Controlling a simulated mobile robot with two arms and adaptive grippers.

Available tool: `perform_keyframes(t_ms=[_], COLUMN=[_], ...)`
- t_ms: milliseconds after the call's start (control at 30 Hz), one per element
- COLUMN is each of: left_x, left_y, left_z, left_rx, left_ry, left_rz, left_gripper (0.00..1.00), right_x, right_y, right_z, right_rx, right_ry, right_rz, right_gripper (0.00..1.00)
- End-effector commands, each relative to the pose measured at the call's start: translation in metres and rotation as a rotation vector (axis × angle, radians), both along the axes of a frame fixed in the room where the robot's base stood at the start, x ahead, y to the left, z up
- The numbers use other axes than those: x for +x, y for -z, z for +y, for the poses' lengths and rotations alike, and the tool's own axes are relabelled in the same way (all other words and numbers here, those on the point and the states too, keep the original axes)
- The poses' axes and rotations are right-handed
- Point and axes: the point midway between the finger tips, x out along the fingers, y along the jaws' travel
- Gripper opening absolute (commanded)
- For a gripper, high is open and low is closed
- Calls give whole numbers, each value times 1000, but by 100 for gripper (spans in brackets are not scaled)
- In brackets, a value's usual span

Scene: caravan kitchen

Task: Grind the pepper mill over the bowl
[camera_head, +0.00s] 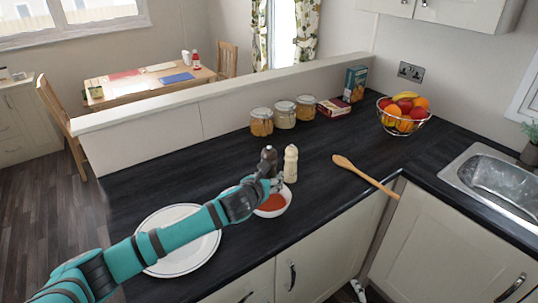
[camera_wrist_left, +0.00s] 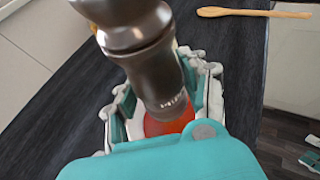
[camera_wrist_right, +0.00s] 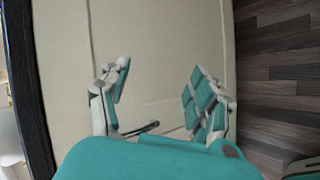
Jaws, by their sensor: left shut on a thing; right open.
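The dark pepper mill (camera_head: 268,160) is upright in my left gripper (camera_head: 268,184), above the bowl (camera_head: 285,206) of red food. In the left wrist view the metallic mill (camera_wrist_left: 146,58) stands between the fingers, which are shut on it. The red food (camera_wrist_left: 166,127) shows below the mill; much of the bowl is hidden by the mill and gripper. My right gripper (camera_wrist_right: 160,98) is open and empty in the right wrist view, in front of a pale cabinet front.
A cream mill (camera_head: 291,164) stands close right of the held mill. A white plate (camera_head: 183,258) lies partly under my left arm. A wooden spoon (camera_head: 365,175), jars (camera_head: 284,116) and a fruit bowl (camera_head: 403,122) are on the dark counter. A sink (camera_head: 495,185) is at right.

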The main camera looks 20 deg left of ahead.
Motion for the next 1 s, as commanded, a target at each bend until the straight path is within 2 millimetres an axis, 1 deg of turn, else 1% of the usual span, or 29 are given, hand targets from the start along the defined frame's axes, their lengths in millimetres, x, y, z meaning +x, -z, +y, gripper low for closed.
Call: perform_keyframes(t_ms=[33, 67, 100, 167, 200, 267, 300, 367, 400, 433, 467, 500, 567, 600, 700, 800, 833, 900, 1000], left_x=[0, 0, 0, 0, 0, 0, 0, 0, 0, 0, 0, 0, 0, 0, 0, 0, 0, 0, 0], left_y=[-1, -1, -1, -1, -1, -1, -1, -1, -1, -1, -1, -1, -1, -1, -1, -1, -1, -1, -1], left_z=[0, 0, 0, 0, 0, 0, 0, 0, 0, 0, 0, 0, 0, 0, 0, 0, 0, 0, 0], left_rx=[0, 0, 0, 0, 0, 0, 0, 0, 0, 0, 0, 0, 0, 0, 0, 0, 0, 0, 0], left_ry=[0, 0, 0, 0, 0, 0, 0, 0, 0, 0, 0, 0, 0, 0, 0, 0, 0, 0, 0], left_rz=[-2, -2, -2, -2, -2, -2, -2, -2, -2, -2, -2, -2, -2, -2, -2, -2, -2, -2, -2], left_gripper=[13, 13, 13, 13, 13, 13, 13, 13, 13, 13, 13, 13, 13, 13, 13, 13, 13, 13, 13], right_x=[18, 27, 37, 51, 60, 71, 78, 85, 89, 92, 93, 95, 94, 93, 85, 74, 71, 64, 57], right_y=[-24, -37, -54, -81, -99, -126, -146, -174, -193, -208, -222, -241, -270, -288, -328, -358, -365, -378, -389], right_z=[10, 16, 25, 39, 48, 62, 71, 86, 96, 105, 112, 122, 138, 149, 172, 190, 195, 203, 211], right_rx=[-47, -78, -119, -183, -229, -300, -351, -431, -487, -531, -577, -641, -740, -809, -982, -1140, -1180, -1264, -1342], right_ry=[-63, -99, -147, -220, -267, -338, -384, -453, -500, -534, -568, -612, -677, -720, -810, -882, -899, -929, -954], right_rz=[-69, -109, -162, -246, -302, -389, -451, -546, -612, -664, -715, -785, -897, -972, -1153, -1312, -1353, -1433, -1507], right_gripper=[63, 63, 63, 63, 63, 63, 63, 63, 63, 63, 63, 63, 63, 63, 63, 63, 63, 63, 63])
